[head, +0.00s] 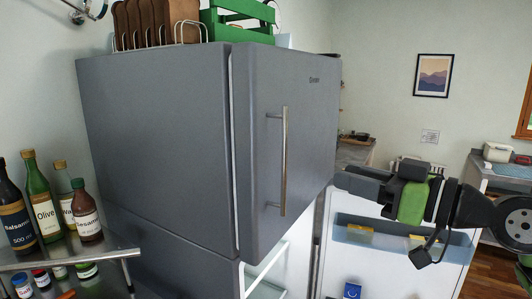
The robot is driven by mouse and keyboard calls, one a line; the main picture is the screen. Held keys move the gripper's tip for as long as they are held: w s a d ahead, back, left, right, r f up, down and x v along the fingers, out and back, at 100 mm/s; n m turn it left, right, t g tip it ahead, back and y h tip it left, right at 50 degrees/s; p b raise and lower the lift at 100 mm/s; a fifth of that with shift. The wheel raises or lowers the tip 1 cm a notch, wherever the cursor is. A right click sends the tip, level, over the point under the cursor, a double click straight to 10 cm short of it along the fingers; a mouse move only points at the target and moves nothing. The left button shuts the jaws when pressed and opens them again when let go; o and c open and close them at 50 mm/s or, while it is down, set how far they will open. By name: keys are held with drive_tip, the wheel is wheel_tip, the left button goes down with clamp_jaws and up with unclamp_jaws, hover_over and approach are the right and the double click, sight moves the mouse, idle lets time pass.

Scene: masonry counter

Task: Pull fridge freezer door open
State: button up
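The grey fridge freezer (160,140) stands in the middle of the head view. Its upper freezer door (262,150) looks shut, with a narrow pale strip along its left edge. A vertical metal bar handle (284,160) is on this door. The lower fridge door (395,283) stands open, its inner side with door bins showing at the lower right. My gripper (345,179) is to the right of the handle, apart from it in the picture. Its fingertips are small and dark, and I cannot tell whether they are open or shut.
A wooden rack (150,22) and a green crate (238,18) are on top of the fridge. A metal shelf (75,260) with several bottles (42,205) and jars stands close at the left. The open lower door takes up room below my arm. A counter (500,180) is at the far right.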

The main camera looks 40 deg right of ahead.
sight(286, 160)
drive_tip(key=w, duration=0.4)
drive_tip(key=w+a+p, duration=0.1)
drive_tip(key=w, duration=0.4)
drive_tip(key=w+a, duration=0.1)
drive_tip(key=w, duration=0.3)
drive_tip(key=shift+w+a+p, duration=0.1)
drive_tip(key=shift+w+p, duration=0.05)
drive_tip(key=shift+p, duration=0.15)
drive_tip(key=shift+w+f, duration=0.1)
drive_tip(key=shift+w, duration=0.45)
drive_tip(key=shift+s, duration=0.1)
clamp_jaws()
